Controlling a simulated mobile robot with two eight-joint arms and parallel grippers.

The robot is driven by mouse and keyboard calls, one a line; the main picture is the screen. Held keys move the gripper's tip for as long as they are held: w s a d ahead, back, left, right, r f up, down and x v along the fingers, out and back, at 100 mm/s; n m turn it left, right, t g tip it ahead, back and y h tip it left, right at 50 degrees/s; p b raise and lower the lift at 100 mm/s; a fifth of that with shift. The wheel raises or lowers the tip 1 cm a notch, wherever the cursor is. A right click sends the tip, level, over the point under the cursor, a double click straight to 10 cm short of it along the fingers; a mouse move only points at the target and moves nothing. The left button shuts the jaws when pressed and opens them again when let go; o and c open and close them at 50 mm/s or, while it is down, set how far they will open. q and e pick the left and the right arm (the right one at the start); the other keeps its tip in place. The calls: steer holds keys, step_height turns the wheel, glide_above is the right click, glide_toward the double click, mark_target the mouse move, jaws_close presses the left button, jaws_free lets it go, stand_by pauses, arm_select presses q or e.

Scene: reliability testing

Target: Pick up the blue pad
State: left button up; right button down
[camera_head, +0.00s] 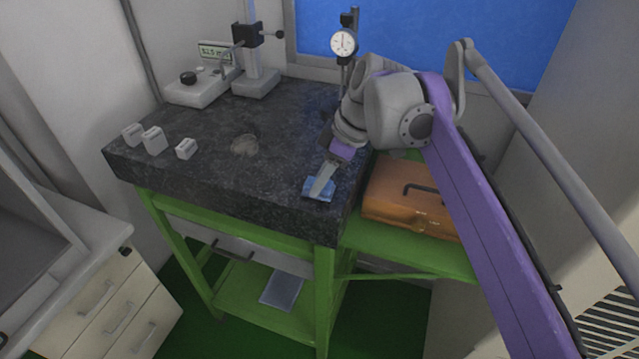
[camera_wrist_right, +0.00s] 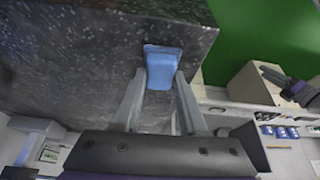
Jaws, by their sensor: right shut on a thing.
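The blue pad (camera_head: 311,187) lies at the front right corner of the dark granite slab (camera_head: 215,177). My right gripper (camera_head: 322,184) reaches down to it from the right, its fingers at the pad. In the right wrist view the blue pad (camera_wrist_right: 161,68) is between the fingertips of my right gripper (camera_wrist_right: 160,80), and both fingers are closed against its sides. I cannot tell whether the pad touches the slab or is lifted slightly.
Several small grey blocks (camera_head: 153,140) stand on the slab's left. A dial gauge (camera_head: 343,42) and a measuring stand (camera_head: 255,80) are at the back. An orange case (camera_head: 400,198) sits on the green bench beside the slab. The slab's middle is mostly clear.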

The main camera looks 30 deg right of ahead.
step_height(320, 180, up, 10)
steer(key=p, duration=0.1)
stand_by(0.4)
